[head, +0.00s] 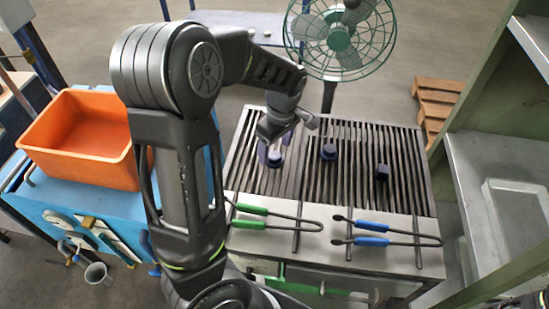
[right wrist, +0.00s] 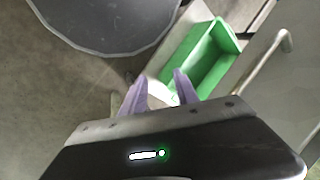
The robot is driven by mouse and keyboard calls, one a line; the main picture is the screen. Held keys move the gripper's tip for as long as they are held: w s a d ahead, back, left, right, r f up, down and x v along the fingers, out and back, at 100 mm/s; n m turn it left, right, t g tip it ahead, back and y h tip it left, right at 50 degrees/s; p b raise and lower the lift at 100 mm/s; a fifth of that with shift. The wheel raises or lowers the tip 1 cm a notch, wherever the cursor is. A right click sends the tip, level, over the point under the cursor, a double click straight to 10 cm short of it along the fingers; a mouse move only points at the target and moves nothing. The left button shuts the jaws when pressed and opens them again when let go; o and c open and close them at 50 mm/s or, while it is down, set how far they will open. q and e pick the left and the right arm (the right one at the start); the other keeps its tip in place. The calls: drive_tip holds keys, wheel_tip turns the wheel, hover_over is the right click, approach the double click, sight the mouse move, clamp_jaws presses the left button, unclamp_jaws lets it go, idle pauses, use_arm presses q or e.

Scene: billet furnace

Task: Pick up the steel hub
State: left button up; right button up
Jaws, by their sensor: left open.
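A small round stepped part with a bright, pale top, which looks like the steel hub (head: 275,159), sits on the slatted grate (head: 345,190) of the bench. My left gripper (head: 273,150) is over it, pointing down, with its purple fingers apart close around the part. I cannot tell whether a finger touches it, and the gripper partly hides it. A darker round part with a raised centre (head: 328,152) and a dark block (head: 382,173) stand apart to the right on the grate. My right gripper (right wrist: 160,88) is open and empty in the right wrist view.
Green-handled tongs (head: 250,210) and blue-handled tongs (head: 372,241) lie on the bench's front ledge. An orange bin (head: 85,140) stands on the blue cart at left. A green fan (head: 340,38) is behind the grate. A green tray (right wrist: 200,58) shows near my right gripper.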

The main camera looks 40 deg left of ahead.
sight(275, 155)
use_arm(q)
drive_tip(key=f, duration=0.3)
drive_tip(key=shift+w+a+f, duration=0.1)
drive_tip(key=shift+a+f, duration=0.15)
drive_tip(key=shift+f, duration=0.15)
drive_tip(key=shift+c, duration=0.2)
clamp_jaws()
idle(0.6)
